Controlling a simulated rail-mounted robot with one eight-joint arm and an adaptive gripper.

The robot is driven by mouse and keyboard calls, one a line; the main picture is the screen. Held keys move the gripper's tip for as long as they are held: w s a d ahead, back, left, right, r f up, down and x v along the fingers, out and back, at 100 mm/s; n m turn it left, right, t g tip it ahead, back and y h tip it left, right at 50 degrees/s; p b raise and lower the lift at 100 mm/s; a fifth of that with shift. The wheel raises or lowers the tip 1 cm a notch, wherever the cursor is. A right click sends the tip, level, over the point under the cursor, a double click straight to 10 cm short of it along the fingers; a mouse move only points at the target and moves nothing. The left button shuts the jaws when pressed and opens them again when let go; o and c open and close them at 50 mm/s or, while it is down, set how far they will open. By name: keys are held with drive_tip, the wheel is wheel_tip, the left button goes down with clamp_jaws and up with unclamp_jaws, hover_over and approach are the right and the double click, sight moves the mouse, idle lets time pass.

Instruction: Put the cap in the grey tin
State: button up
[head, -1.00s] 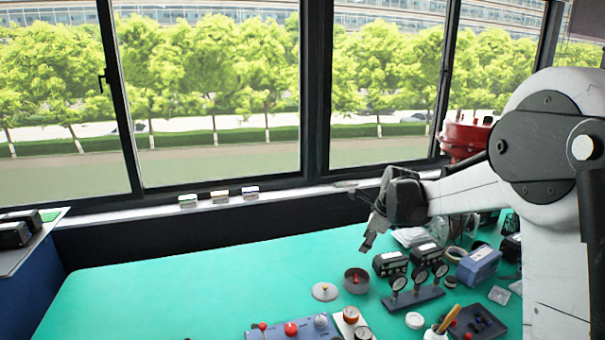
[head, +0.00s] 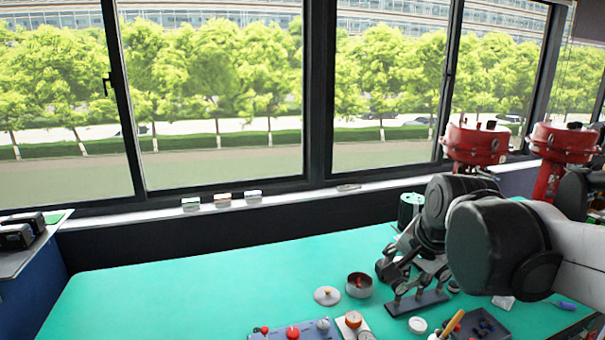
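The round grey tin (head: 359,292) stands open on the green bench, with a small reddish thing (head: 358,282) inside it. A flat round lid (head: 327,296) with a small knob lies just left of the tin. I cannot tell for sure which thing is the cap. A small white round piece (head: 417,325) lies in front of the gauge stand. My gripper (head: 398,272) points down to the right of the tin, over or in front of the gauge area. Its fingers blend with the gauges, so its opening and anything in it cannot be made out.
A dark gauge stand (head: 416,303) is right of the tin, partly behind my gripper. A blue-grey panel with red knobs (head: 293,332) and a dark tray (head: 480,326) lie at the front. The bench's left side (head: 190,290) is clear.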

drive_tip(key=s+f+n+t, duration=0.1)
drive_tip(key=s+f+n, duration=0.3)
drive_tip(key=s+n, duration=0.4)
drive_tip(key=s, duration=0.7)
drive_tip(key=shift+d+n+h, duration=0.3)
drive_tip(key=shift+h, duration=0.1)
